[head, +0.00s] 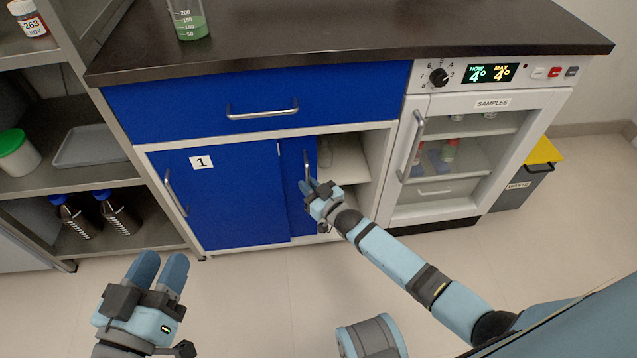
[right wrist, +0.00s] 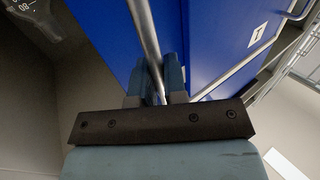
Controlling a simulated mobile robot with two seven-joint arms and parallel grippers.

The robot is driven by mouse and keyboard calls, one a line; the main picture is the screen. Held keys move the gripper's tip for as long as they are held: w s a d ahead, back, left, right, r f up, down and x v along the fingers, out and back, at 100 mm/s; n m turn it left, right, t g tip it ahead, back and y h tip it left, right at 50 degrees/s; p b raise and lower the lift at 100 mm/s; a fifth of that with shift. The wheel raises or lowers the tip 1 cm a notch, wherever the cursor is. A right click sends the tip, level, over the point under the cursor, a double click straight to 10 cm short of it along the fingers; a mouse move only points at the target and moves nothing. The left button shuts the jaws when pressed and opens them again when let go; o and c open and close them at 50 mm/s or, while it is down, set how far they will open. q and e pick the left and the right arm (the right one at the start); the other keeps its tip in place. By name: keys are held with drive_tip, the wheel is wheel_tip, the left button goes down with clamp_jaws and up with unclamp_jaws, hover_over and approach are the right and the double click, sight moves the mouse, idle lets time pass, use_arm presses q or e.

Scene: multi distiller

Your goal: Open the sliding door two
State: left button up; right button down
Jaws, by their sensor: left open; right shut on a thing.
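The blue sliding door two (head: 291,190) shows as a narrow strip beside the blue door marked 1 (head: 225,205); the rest of it is hidden behind that door. Its upright metal handle (head: 306,160) also shows in the right wrist view (right wrist: 143,32). My right gripper (head: 318,193) is shut on this handle, with its fingers (right wrist: 158,80) on either side of the bar in the right wrist view. My left gripper (head: 160,272) is open and empty, over the floor in front of the cabinet.
Right of door two the cabinet stands open, with glassware (head: 325,152) inside. A white sample fridge (head: 490,150) stands to the right and a shelf rack (head: 125,180) to the left. A drawer (head: 255,100) and dark worktop (head: 330,35) are above. The floor in front is free.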

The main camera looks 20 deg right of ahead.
drive_tip(key=c, duration=1.2)
unclamp_jaws()
use_arm(q)
wheel_tip(320, 180, up, 7)
drive_tip(key=t+p, duration=0.2)
drive_tip(key=p, duration=0.2)
drive_tip(key=shift+s+a+f+n+t, duration=0.2)
drive_tip(key=shift+a+n+t, duration=0.1)
drive_tip(key=shift+t, duration=0.1)
use_arm(e)
drive_tip(key=v, duration=1.4)
drive_tip(key=shift+w, duration=0.1)
